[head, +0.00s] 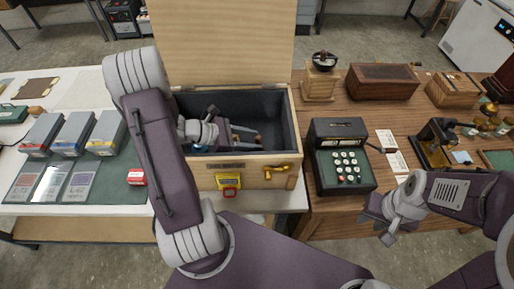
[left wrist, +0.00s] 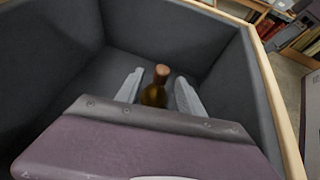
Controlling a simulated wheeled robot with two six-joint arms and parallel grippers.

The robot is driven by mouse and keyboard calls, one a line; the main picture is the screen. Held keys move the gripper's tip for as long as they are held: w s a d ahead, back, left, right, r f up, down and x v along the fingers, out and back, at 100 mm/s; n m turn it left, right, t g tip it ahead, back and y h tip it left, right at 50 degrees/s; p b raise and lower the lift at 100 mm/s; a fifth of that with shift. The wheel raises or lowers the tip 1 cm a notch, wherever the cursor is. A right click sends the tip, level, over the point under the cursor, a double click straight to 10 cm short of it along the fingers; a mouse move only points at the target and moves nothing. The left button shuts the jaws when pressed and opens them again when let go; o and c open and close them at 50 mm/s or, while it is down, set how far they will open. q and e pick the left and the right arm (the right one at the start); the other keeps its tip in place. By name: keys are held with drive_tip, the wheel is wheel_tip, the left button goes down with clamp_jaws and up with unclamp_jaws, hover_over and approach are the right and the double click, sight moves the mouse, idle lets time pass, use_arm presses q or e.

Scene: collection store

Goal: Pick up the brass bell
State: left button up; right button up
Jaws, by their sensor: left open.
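The brass bell (left wrist: 153,96) stands on the floor of a dark-lined wooden chest (head: 237,179), its wooden handle pointing up in the left wrist view. My left arm reaches down into the chest. My left gripper (left wrist: 158,82) is open, with one finger on each side of the bell and a visible gap to each. The lower part of the bell is hidden behind my gripper body. In the head view I cannot make the bell out clearly. My right gripper (head: 376,222) is open and empty, in front of the right table.
The chest's lid (head: 224,40) stands open at the back, and its walls surround my left gripper. A black cash register (head: 343,158) stands right of the chest. Grey boxes (head: 73,134) and cards lie on the green mat (head: 120,193) at left. A coffee grinder (head: 320,80) stands behind.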

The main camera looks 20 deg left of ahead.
sight(265, 149)
use_arm(q)
drive_tip(key=x, duration=0.5)
drive_tip(key=shift+w+d+f, duration=0.1)
drive_tip(key=shift+w+d, duration=0.05)
drive_tip(key=shift+w, duration=0.1)
clamp_jaws()
